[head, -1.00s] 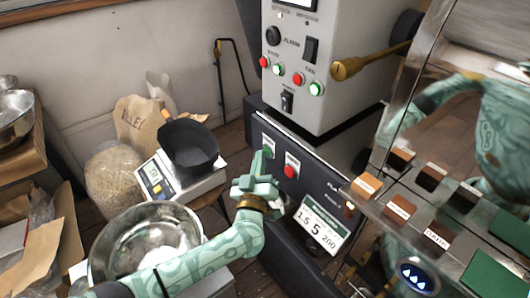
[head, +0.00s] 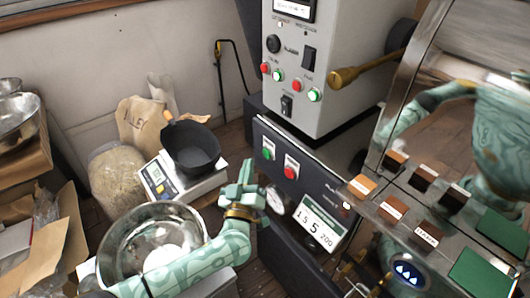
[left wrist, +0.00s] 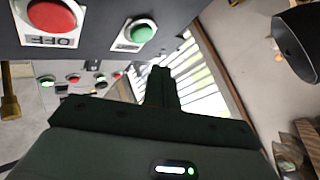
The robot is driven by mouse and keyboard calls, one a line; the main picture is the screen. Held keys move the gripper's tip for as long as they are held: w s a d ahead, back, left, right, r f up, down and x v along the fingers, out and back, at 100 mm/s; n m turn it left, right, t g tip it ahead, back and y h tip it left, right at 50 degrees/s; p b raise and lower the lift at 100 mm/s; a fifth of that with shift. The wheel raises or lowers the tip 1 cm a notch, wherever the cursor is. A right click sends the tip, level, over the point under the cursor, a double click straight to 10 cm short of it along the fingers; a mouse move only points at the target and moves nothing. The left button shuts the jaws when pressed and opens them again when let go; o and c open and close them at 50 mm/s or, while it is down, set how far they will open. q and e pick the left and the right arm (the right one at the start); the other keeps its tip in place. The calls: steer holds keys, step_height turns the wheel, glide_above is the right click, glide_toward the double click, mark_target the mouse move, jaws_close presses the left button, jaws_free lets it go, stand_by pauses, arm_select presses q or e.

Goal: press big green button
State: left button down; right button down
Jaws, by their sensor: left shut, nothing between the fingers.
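The big green button (head: 268,152) sits on a white plate on the dark lower panel of the machine, left of a red button (head: 291,172). It also shows in the left wrist view (left wrist: 142,33), beside the red button marked OFF (left wrist: 52,15). My left gripper (head: 246,163) is shut and empty, to the left of and a little below the green button in the head view, apart from it. Its closed fingertips (left wrist: 160,72) show below the button in the left wrist view. My right gripper is not in view.
A brass-tipped handle (head: 343,78) juts from the machine. A steel tray with labelled samples (head: 375,205) is at right.

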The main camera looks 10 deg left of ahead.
arm_select(q)
steer(key=shift+s+a+p, duration=0.45)
steer(key=shift+s+a, duration=0.3)
steer(key=shift+s, duration=0.2)
